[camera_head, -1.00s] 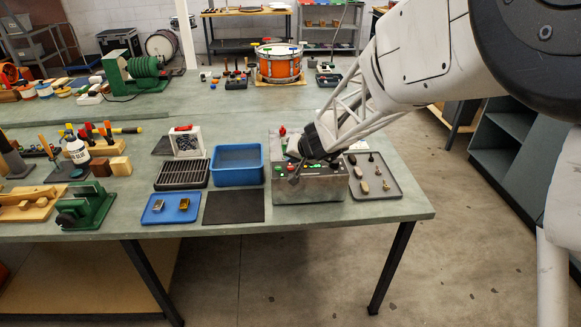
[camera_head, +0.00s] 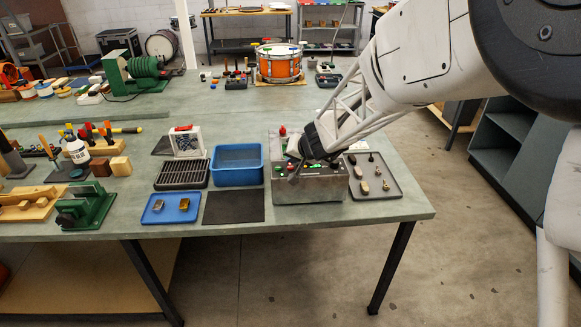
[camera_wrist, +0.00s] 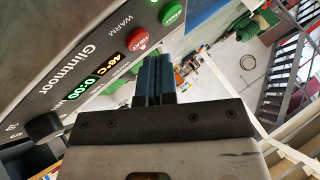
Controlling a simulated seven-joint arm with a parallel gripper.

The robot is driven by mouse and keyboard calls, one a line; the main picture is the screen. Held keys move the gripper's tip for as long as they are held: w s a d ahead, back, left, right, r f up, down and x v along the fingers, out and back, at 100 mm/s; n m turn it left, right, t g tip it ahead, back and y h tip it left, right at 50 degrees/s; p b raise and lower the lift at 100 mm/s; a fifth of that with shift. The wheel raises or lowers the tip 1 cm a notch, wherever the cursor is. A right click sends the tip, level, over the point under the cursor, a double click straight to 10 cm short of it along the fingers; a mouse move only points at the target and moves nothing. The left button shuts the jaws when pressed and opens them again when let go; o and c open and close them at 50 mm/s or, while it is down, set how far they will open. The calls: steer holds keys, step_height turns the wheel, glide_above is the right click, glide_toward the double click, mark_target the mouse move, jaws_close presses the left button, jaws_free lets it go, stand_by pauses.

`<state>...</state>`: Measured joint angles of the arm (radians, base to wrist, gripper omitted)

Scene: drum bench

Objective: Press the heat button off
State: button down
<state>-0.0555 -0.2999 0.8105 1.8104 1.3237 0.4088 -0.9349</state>
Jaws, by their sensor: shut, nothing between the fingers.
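The metal control box (camera_head: 310,192) stands near the bench's front right edge. A red button (camera_wrist: 137,39) and a green button (camera_wrist: 172,13) sit at the panel's edge, with a small green light at the top. I cannot read "heat" on either button. My gripper (camera_wrist: 154,62) is shut and empty, its tips close below the red button; I cannot tell whether they touch. It covers part of the box in the head view (camera_head: 296,163).
A blue bin (camera_head: 237,178) and a black mat (camera_head: 233,207) lie left of the box. A grey tray (camera_head: 389,190) with small parts lies close on its right. A red knob (camera_head: 282,131) stands up at the box's back.

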mark_target(292, 167)
steer(key=shift+f, duration=0.15)
steer(key=shift+f, duration=0.3)
steer(key=shift+f, duration=0.1)
stand_by(0.9)
steer(key=shift+r, duration=0.55)
steer(key=shift+r, duration=0.1)
stand_by(0.3)
steer(key=shift+r, duration=2.9)
